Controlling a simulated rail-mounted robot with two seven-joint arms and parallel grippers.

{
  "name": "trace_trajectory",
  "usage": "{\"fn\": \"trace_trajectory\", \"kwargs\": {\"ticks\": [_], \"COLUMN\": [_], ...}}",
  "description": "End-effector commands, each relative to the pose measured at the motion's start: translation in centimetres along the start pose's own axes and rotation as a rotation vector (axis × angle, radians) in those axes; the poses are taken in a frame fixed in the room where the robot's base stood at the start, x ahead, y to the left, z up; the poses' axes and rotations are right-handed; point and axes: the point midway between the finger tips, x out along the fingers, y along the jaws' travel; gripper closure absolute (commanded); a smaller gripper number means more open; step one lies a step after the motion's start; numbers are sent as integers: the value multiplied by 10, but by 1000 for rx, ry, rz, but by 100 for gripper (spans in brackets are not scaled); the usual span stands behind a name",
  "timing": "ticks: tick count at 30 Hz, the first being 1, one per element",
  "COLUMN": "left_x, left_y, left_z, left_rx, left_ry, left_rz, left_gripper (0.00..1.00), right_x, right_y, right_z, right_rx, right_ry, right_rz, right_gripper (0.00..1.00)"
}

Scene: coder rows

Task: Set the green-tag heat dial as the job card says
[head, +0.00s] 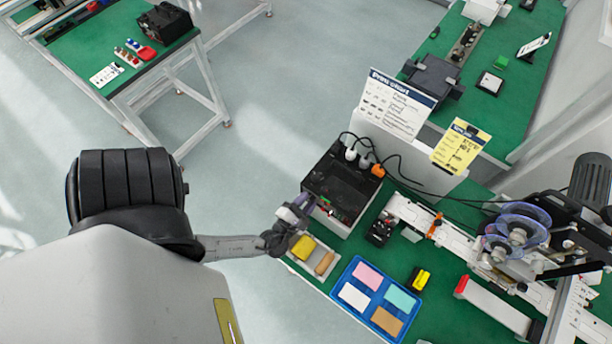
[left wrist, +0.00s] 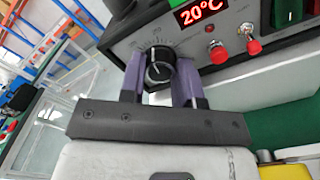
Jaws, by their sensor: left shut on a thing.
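The heat dial (left wrist: 158,68) is a black round knob with a white pointer line on the front panel of a dark control box (head: 345,180). My left gripper (head: 302,204) has its purple fingers on both sides of the dial, shut on it, as the left wrist view shows. The red display (left wrist: 200,12) above the dial reads 20°C. A yellow card (head: 461,146), perhaps the job card, stands behind the box; its small writing is not clearly readable. My right gripper is not in view.
A tray with a yellow sponge (head: 302,248) and a blue tray (head: 345,274) of coloured pads lie in front. Cables run behind the box. A white chart (head: 397,104) stands behind.

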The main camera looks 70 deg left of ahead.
Motion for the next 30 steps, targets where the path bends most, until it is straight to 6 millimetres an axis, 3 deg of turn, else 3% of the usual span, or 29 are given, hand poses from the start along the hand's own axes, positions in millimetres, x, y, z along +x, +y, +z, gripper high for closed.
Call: {"fn": "trace_trajectory", "kwargs": {"ticks": [12, 27, 28, 30], "left_x": [0, 0, 0, 0], "left_y": [0, 0, 0, 0], "left_z": [0, -1, -1, -1], "left_rx": [145, 159, 159, 159], "left_ry": [1, 1, 1, 1], "left_rz": [-1, -1, -1, -1], "left_gripper": [93, 93, 69, 62], "right_x": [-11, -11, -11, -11], "right_y": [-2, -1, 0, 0], "right_z": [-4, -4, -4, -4], "right_rx": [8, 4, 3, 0], "right_ry": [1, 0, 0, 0], "right_rz": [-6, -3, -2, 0], "right_gripper": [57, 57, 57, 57]}}
